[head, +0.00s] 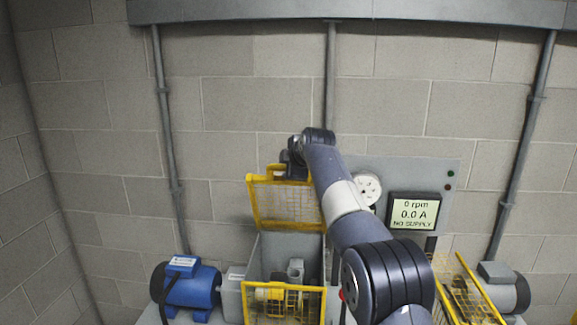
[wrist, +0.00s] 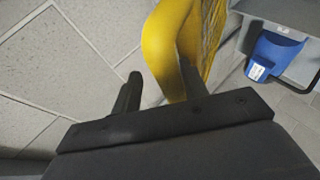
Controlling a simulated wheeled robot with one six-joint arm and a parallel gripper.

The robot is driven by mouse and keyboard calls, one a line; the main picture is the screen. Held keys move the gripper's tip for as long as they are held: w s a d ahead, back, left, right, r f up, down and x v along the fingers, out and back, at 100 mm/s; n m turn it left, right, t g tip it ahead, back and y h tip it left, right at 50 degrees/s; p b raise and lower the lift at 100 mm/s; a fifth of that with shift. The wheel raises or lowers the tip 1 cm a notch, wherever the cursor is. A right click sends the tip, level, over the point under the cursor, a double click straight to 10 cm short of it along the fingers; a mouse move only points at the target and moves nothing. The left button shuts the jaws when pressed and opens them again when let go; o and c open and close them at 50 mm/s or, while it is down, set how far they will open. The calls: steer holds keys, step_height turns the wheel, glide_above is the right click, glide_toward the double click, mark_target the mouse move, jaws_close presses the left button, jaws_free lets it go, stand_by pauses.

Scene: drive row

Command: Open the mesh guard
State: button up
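The yellow mesh guard (head: 262,203) stands raised, nearly upright, above the grey housing (head: 272,252). The housing's top is uncovered, and a coupling and shaft parts show inside. My gripper (head: 288,168) is at the guard's top edge, near its yellow handle; my arm covers the guard's right side. In the wrist view, my gripper (wrist: 160,85) has its two fingers apart. The yellow guard (wrist: 168,45) passes between and behind them, close to the right finger, with a gap at the left finger. Whether the right finger touches it, I cannot tell.
A blue motor (head: 190,287) stands left of the housing. A lower yellow mesh panel (head: 300,304) fronts the housing. Right are a display (head: 413,212) reading "NO SUPPLY", another yellow mesh guard (head: 458,290) and a grey motor (head: 505,287). A block wall (head: 255,100) closes the back.

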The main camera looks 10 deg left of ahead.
steer(key=b+v, duration=0.4)
steer(key=v, duration=0.6)
steer(key=shift+s+d+r, duration=0.15)
steer(key=shift+s+d, duration=0.05)
steer(key=shift+s, duration=0.1)
steer(key=p+x, duration=0.3)
steer(key=x, duration=0.6)
steer(key=shift+w+a+p, duration=0.15)
steer(key=shift+w+p, duration=0.15)
steer(key=shift+p, duration=0.05)
steer(key=shift+w+a+f, duration=0.25)
steer(key=shift+w+f, duration=0.2)
steer(key=shift+a, duration=0.1)
steer(key=shift+s, duration=0.1)
